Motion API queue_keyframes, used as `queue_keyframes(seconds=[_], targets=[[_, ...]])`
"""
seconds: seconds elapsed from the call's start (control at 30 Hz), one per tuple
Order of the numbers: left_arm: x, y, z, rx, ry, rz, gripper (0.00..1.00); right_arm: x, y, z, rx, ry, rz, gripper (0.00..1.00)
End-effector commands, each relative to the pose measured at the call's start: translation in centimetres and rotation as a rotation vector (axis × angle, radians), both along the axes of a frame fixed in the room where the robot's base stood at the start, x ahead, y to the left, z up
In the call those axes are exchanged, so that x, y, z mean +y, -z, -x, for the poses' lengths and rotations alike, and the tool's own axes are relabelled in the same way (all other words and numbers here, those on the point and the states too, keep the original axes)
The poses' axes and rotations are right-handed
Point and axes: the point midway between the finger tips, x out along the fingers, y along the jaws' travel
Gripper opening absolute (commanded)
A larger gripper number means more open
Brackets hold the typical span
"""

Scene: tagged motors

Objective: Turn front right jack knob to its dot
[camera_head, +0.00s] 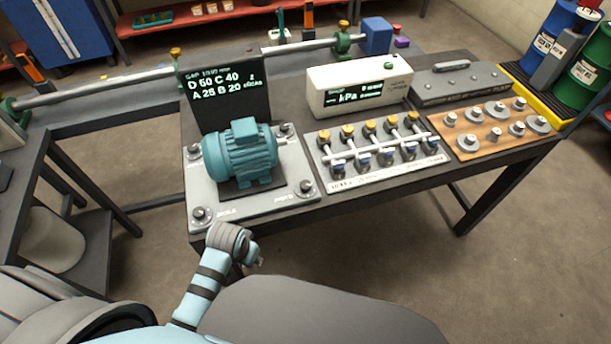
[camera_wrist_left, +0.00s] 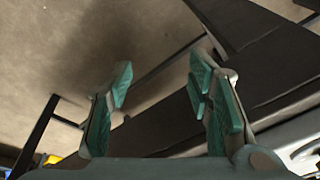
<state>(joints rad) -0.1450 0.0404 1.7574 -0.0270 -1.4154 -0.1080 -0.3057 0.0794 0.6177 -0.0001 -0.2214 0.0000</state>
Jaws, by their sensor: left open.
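The teal motor (camera_head: 240,155) sits on a light grey plate (camera_head: 255,203) with a jack knob near each corner. The front right jack knob (camera_head: 307,187) is a small grey, dark-topped knob at the plate's near right corner. Its dot and pointer are too small to make out. The front left knob (camera_head: 200,213) is at the near left corner. My left gripper (camera_head: 258,262) is below the plate's front edge in the head view, apart from the knobs. In the left wrist view it (camera_wrist_left: 160,105) is open, with nothing between its teal-padded fingers. My right gripper is not in view.
A dark display (camera_head: 228,92) stands behind the motor. Right of the plate are a rack of valves (camera_head: 375,150), a white kPa box (camera_head: 357,88) and a wooden board with metal weights (camera_head: 490,130). Open floor lies in front of the table.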

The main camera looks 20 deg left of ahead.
Motion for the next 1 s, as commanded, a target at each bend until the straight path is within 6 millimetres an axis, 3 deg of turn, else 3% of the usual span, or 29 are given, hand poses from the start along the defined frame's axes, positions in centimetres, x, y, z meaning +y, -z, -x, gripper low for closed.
queue_keyframes(seconds=[0.03, 0.17, 0.47, 0.6, 0.8, 0.9, 1.0], targets=[[-0.2, -2.3, -0.6, -0.013, 0.003, 0.0, 0.46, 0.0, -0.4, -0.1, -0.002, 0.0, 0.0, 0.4], [-0.9, -7.9, -2.6, -0.02, 0.023, 0.005, 0.46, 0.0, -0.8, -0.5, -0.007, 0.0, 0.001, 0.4], [-4.7, -11.9, -11.9, 0.075, 0.151, 0.038, 0.46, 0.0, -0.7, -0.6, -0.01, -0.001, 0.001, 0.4], [-7.3, -16.2, -16.6, 0.13, 0.258, 0.044, 0.46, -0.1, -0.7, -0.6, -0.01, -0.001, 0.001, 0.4], [-10.3, -23.2, -20.4, 0.197, 0.404, 0.027, 0.46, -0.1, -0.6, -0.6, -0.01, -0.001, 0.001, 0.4], [-10.6, -23.6, -20.7, 0.211, 0.43, 0.02, 0.46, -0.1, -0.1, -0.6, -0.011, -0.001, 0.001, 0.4], [-10.6, -21.6, -20.7, 0.215, 0.43, 0.021, 0.46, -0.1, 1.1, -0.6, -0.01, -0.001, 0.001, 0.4]])
